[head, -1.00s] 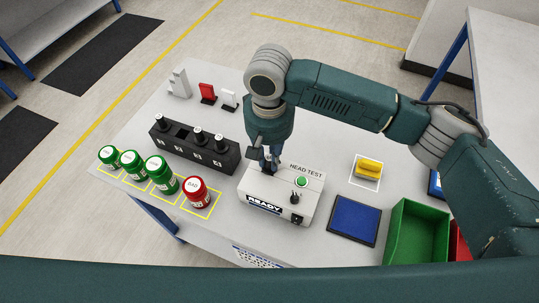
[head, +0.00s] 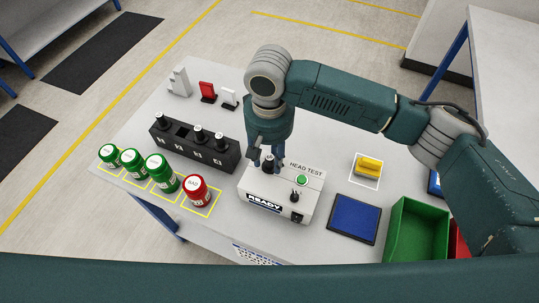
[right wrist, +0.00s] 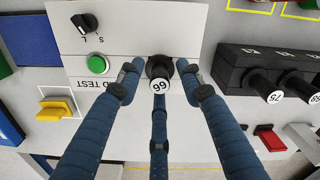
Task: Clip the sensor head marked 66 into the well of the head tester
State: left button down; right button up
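The sensor head marked 66 (right wrist: 160,84) is a black knob-like piece with a white round label. It stands in the well of the white head tester (head: 259,188), and it shows in the head view (head: 268,165). The well's rim is hidden under it, so I cannot tell how deep it sits. The tester also shows in the right wrist view (right wrist: 130,40), with a green button, and its display reads READY in the head view. My right gripper (head: 266,155) is open, its blue fingers on both sides of the head and apart from it. My left gripper is not in view.
A black rack (head: 215,157) holds several sensor heads and has an empty slot. Green jars (head: 160,175) and a red jar (head: 196,190) stand at the front left. A blue pad (head: 354,219), yellow piece (head: 369,167) and green bin (head: 418,232) lie to the right.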

notch_tip(320, 180, up, 12)
dwell(0.7)
jog(key=shift+s, duration=0.1)
dwell(0.4)
